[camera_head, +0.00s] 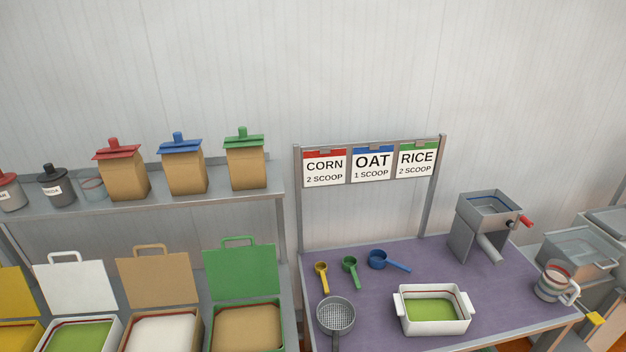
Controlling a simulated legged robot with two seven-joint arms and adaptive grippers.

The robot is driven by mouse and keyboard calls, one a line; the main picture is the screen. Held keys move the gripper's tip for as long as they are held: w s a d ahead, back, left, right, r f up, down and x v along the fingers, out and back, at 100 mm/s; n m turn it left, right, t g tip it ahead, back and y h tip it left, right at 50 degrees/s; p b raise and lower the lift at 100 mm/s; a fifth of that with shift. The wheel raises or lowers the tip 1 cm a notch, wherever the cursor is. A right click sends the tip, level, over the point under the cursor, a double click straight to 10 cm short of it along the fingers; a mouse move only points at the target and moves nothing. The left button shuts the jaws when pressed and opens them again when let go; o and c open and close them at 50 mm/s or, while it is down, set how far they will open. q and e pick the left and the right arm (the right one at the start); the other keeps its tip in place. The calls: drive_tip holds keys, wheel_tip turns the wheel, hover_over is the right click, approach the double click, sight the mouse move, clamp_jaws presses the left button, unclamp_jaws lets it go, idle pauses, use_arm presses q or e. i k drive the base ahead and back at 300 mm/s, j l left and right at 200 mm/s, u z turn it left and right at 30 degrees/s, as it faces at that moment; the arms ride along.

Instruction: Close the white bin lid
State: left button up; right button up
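The white bin (116,335) stands at the lower left, between a yellow bin and a tan bin. Its white lid (76,288) is open and stands upright behind it, with a loop handle (69,257) on top. Green contents (78,337) show inside the bin, and its front is cut off by the bottom edge of the picture. Neither of my grippers can be made out in this view.
The yellow bin lid (14,293), tan bin lid (154,279) and green bin lid (240,271) also stand open. A shelf (225,197) with several bags and jars runs above. A purple-topped table (400,275) with scoops, a sieve and a white tray stands right.

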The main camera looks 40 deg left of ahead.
sight(81, 287)
drive_tip(key=u, duration=3)
drive_tip(key=z, duration=0.3)
drive_tip(key=i+j+z, duration=0.25)
drive_tip(key=j+z, duration=0.3)
drive_tip(key=j, duration=0.15)
drive_tip(key=j+z, duration=0.25)
drive_tip(key=i+j, duration=0.05)
drive_tip(key=j, duration=0.05)
